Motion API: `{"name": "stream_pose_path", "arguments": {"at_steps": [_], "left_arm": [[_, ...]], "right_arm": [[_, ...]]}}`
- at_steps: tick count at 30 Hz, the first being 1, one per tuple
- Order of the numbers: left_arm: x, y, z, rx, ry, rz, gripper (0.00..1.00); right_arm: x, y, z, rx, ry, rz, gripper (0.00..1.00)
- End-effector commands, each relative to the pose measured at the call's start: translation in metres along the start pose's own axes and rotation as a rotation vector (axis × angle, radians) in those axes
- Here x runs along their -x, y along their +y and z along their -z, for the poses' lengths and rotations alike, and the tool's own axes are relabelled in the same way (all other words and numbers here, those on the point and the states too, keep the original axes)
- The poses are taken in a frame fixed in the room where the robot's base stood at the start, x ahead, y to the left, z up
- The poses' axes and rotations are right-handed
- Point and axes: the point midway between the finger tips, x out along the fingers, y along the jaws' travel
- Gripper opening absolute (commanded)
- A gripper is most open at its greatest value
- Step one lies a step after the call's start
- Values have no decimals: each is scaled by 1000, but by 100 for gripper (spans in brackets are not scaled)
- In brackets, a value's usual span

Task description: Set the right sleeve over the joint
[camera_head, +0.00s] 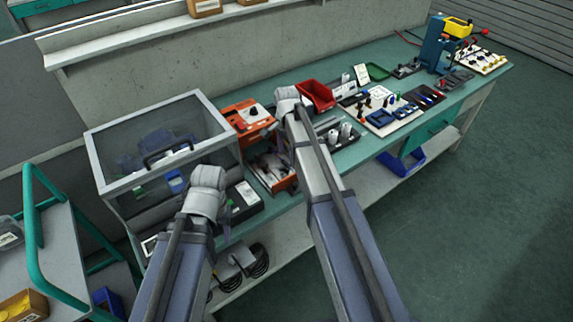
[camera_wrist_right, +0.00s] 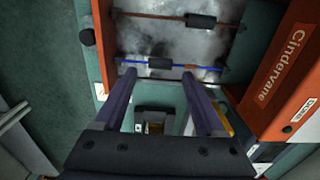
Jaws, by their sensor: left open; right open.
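In the right wrist view, a blue wire with a black sleeve (camera_wrist_right: 160,63) runs across a grey metal plate, a short coppery joint (camera_wrist_right: 190,67) showing just right of the sleeve. A second black sleeve (camera_wrist_right: 201,20) sits on a red wire further up. My right gripper (camera_wrist_right: 160,78) is open, its two fingers apart near the blue wire, the sleeve between their tips in the picture; contact cannot be told. In the head view, its arm hides part of the orange-framed tray (camera_head: 262,178). My left gripper (camera_head: 205,190) is by the clear-lidded case, its fingers hidden behind the wrist.
An orange Cindervane box (camera_wrist_right: 282,75) stands close beside the plate; it also shows in the head view (camera_head: 240,112). The clear-lidded case (camera_head: 110,180) stands at left. A red bin (camera_head: 318,95) and small parts fill the bench to the right. The floor at right is clear.

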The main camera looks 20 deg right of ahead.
Motion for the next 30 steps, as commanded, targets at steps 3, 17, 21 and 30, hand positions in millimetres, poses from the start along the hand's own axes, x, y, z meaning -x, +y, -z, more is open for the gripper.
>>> {"name": "stream_pose_path", "arguments": {"at_steps": [3,17,21,30], "left_arm": [[-21,2,1,0,0,0,50],[-28,3,2,0,0,0,50],[-28,3,2,0,0,0,50],[-28,3,2,0,0,0,50]], "right_arm": [[-21,0,0,0,0,0,72],[-28,0,0,0,0,0,71],[-28,0,0,0,0,0,56],[-28,0,0,0,0,0,22]]}}
